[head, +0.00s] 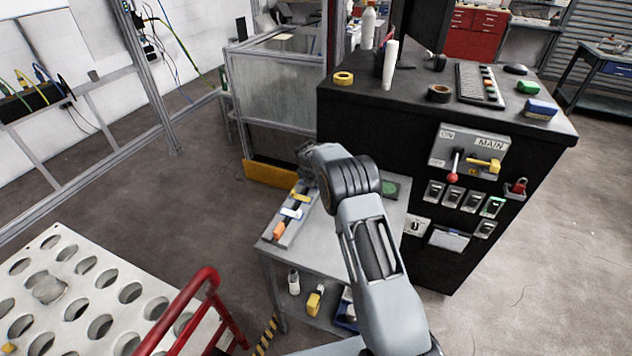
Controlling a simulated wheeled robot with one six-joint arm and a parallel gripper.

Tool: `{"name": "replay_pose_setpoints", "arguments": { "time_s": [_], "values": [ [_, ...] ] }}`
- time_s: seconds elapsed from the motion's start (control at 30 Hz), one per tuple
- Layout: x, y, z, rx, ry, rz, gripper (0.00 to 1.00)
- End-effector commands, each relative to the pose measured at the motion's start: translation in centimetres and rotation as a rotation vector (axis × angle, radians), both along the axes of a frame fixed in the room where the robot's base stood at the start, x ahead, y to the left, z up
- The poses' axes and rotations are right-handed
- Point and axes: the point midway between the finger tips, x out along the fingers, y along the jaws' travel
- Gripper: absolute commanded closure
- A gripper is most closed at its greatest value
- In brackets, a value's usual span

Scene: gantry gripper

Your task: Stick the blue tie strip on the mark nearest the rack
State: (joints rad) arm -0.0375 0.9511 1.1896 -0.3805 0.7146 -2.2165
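A narrow grey tray (270,239) lies along the left side of a small grey table. It holds small strips or blocks: a yellow one (301,197), a pale blue-white one (291,212) and an orange one (279,230). I cannot tell for sure which is the blue tie strip. A green patch (390,188) with a darker shape lies on the table, right of my arm. I cannot make out which marks or which rack the task means. My arm bends over the table, its end near the tray's far end. My gripper's fingers cannot be made out.
A black cabinet (380,125) with switches stands behind and right of the table. A red rail (182,312) and a white perforated panel (60,290) fill the lower left. Cables hang from a dark box (30,101) on the left frame. Open floor lies between.

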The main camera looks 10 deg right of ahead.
Motion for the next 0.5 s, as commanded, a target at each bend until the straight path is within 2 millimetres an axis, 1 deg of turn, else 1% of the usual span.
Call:
{"name": "replay_pose_setpoints", "arguments": {
  "time_s": [0.13, 0.17, 0.2, 0.47, 0.5],
  "values": [
    [-0.09, 0.01, -0.22, 0.000, 0.004, 0.000, 1.00],
    [-0.09, 0.01, -0.23, 0.000, 0.004, 0.000, 0.88],
    [-0.10, 0.00, -0.24, 0.001, 0.005, 0.000, 0.84],
    [-0.07, 0.00, -0.19, 0.000, 0.004, -0.001, 0.59],
    [-0.07, 0.00, -0.17, 0.000, 0.004, -0.001, 0.59]
  ]
}}
